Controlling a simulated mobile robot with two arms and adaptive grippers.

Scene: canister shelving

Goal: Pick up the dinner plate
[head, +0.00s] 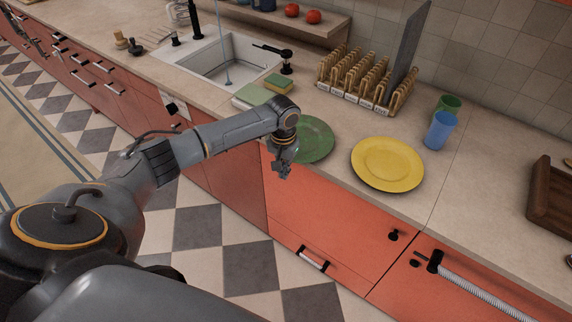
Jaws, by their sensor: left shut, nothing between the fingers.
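Two round plates lie flat on the beige counter (447,200). The yellow plate (387,163) is in full view near the front edge. The green plate (316,141) is to its left, and its left part is hidden behind my wrist. I cannot tell which one is called the dinner plate. My left gripper (284,171) points down at the counter's front edge, in front of and just left of the green plate. It is shut and holds nothing. My right gripper is not in view.
A wooden rack (364,82) stands behind the plates. A green cup (448,104) and a blue cup (439,131) stand right of it. A sponge (278,84) lies near the sink (222,62). A wooden tray (553,200) is far right. Counter right of the yellow plate is clear.

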